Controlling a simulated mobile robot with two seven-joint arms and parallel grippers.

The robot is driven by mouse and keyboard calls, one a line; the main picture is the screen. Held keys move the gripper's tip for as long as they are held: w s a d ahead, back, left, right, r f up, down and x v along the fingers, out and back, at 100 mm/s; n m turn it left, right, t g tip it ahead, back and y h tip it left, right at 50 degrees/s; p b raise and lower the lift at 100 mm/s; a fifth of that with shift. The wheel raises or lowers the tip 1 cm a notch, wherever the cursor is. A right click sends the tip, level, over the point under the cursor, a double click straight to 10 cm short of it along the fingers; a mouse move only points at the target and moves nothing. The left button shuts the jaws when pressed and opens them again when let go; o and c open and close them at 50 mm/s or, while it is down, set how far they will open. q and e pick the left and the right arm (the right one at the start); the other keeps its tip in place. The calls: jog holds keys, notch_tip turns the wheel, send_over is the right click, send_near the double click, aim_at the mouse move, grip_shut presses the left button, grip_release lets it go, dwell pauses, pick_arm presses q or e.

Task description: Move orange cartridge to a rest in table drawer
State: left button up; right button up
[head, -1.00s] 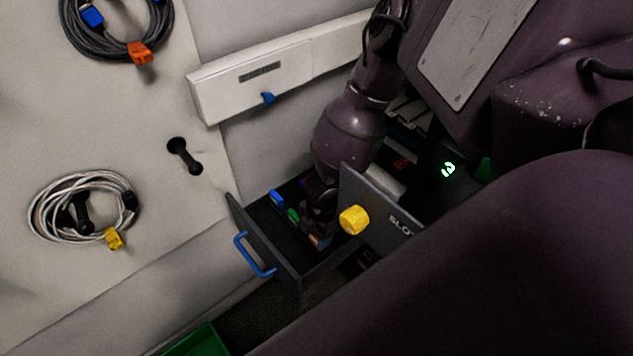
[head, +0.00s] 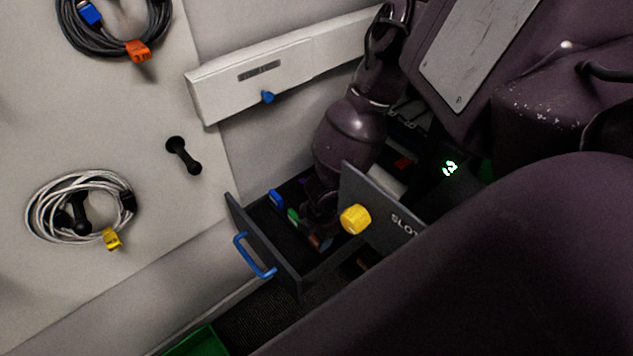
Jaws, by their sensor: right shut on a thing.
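The table drawer (head: 264,245) is open, with a blue handle on its front. My right gripper (head: 318,232) reaches down into the drawer, with its fingers low among the cartridges. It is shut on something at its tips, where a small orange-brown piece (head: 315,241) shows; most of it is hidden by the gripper. A blue cartridge (head: 277,198) and a green cartridge (head: 294,216) stand in the drawer to the left of the gripper. My left gripper is not in view.
A yellow knob (head: 355,219) is on the grey panel marked "SLOT" (head: 385,215), close to the right of my gripper. Coiled cables (head: 80,207) hang on the left board. A green bin (head: 193,342) is at the bottom.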

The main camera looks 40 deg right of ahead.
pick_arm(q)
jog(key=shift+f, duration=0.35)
pick_arm(e)
jog(key=shift+f, duration=0.4)
dwell(0.3)
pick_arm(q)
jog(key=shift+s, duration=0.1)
pick_arm(e)
jog(key=o, duration=1.3)
jog(key=shift+r, duration=0.95)
jog(key=shift+w+a+r+p, duration=0.1)
jog(key=shift+w+r+p, duration=0.1)
jog(key=shift+r+p, duration=1)
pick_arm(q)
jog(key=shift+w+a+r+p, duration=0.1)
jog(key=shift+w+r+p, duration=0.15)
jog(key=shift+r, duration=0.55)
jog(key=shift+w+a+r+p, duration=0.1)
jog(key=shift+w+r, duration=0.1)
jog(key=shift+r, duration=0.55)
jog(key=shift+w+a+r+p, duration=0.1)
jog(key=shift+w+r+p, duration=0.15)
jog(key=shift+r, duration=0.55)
pick_arm(e)
jog(key=shift+w+r, duration=0.15)
jog(key=shift+r, duration=1.25)
